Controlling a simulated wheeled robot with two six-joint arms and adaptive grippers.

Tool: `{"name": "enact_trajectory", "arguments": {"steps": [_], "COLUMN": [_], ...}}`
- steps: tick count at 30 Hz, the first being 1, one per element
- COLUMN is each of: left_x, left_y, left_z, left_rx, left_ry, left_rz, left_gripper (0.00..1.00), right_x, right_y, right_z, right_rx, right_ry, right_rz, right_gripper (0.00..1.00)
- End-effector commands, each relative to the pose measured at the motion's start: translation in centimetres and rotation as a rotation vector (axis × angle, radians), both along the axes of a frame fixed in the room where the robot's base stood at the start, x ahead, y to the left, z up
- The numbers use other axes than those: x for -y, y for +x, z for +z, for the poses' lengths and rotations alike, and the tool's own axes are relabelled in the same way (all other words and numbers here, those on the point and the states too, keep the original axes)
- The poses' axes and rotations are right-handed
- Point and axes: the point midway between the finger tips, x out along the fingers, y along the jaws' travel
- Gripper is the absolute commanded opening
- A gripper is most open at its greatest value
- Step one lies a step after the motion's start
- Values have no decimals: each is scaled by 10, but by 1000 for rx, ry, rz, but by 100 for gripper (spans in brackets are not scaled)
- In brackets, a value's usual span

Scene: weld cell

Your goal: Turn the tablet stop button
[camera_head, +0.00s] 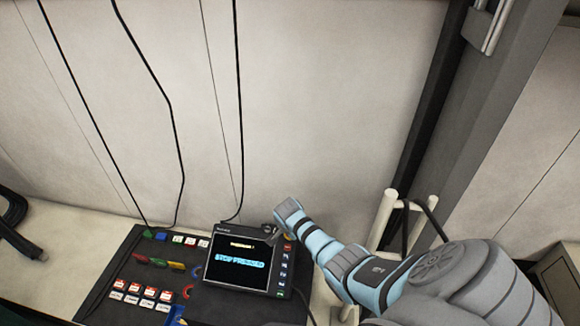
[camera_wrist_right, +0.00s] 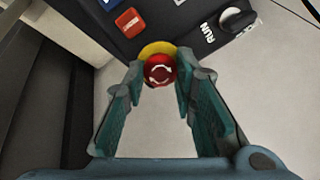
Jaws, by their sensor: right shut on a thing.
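The tablet (camera_head: 236,286) stands tilted on the dark control panel in the head view, its lit screen reading "STOP PRESSED". The tablet stop button (camera_wrist_right: 160,70) is red with white arrows and a yellow ring, in the upper middle of the right wrist view. My right gripper (camera_wrist_right: 158,84) has one finger on each side of the button and is shut on it. In the head view my right arm reaches in from the lower right to the tablet's upper right corner. There the gripper largely hides the button. My left gripper is not in view.
A black RUN knob (camera_wrist_right: 236,19) and a red square button (camera_wrist_right: 130,22) flank the stop button. The control panel (camera_head: 112,265) carries several coloured buttons and plugs. Cables hang down the pale wall (camera_head: 320,90). A cream post frame (camera_head: 386,215) stands behind my right arm.

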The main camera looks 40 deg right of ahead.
Motion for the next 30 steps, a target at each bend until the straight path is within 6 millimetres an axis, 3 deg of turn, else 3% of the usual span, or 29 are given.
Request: {"name": "enact_trajectory", "arguments": {"steps": [12,13,17,26,30], "left_x": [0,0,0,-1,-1], "left_y": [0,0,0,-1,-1], "left_z": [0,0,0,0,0], "left_rx": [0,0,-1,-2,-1], "left_ry": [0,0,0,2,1], "left_rz": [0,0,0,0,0], "left_gripper": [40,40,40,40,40], "right_x": [1,1,1,0,-3], "right_y": [-2,-2,-2,0,-3], "right_z": [-2,-2,-1,0,10], "right_rx": [-2,-2,-1,2,5], "right_ry": [2,2,2,3,2], "right_rz": [-12,-11,-11,-9,-8], "right_gripper": [0,27,46,46,46]}}
